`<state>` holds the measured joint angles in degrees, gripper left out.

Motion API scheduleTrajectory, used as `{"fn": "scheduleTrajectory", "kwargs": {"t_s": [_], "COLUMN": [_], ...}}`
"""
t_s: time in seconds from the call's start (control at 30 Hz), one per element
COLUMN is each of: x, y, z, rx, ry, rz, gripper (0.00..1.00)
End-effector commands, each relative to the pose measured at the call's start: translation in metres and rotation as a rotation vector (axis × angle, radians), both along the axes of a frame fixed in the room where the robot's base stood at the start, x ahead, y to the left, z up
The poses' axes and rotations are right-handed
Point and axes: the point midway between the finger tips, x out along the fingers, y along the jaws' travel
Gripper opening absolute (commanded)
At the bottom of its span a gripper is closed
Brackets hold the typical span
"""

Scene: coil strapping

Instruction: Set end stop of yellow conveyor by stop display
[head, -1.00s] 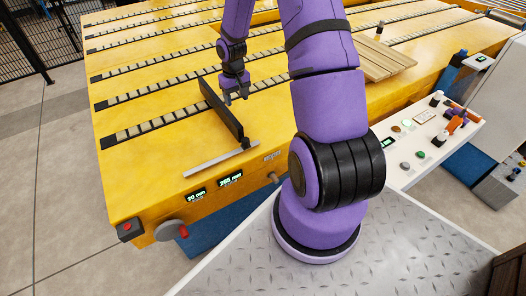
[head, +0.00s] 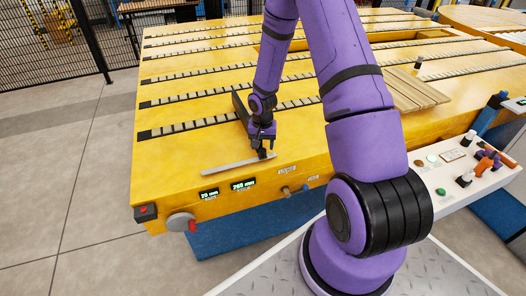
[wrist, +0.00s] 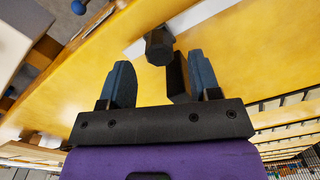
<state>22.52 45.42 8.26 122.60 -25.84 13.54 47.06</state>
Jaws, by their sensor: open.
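The end stop is a black upright plate (head: 240,110) lying across the roller strips on the yellow conveyor (head: 160,165). My gripper (head: 262,152) is at its front end, pointing down and partly hiding it. In the wrist view the open fingers (wrist: 161,85) point toward a black faceted knob (wrist: 159,47), with the dark end of the stop plate (wrist: 178,76) beside the right finger. I see no grip on either. A pale metal scale bar (head: 237,165) lies along the front edge. Two lit displays, a left one (head: 209,193) and a right one (head: 243,184), sit on the front face; their digits are small.
A grey handwheel with a red handle (head: 181,222) and a red button (head: 145,210) are on the front face. A small round knob (head: 286,190) sits right of the displays. A white control panel (head: 450,180) and wooden slats (head: 415,92) are at right.

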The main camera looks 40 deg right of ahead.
Motion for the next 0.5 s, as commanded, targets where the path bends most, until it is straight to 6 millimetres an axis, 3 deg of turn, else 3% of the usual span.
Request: {"fn": "scheduleTrajectory", "kwargs": {"t_s": [0.2, 0.5], "x": [-0.001, 0.0], "y": [0.0, 0.0], "z": [-0.027, -0.036], "rx": [0.0, 0.0], "ry": [0.002, 0.0], "rz": [0.0, 0.001], "gripper": [0.57, 0.57]}}
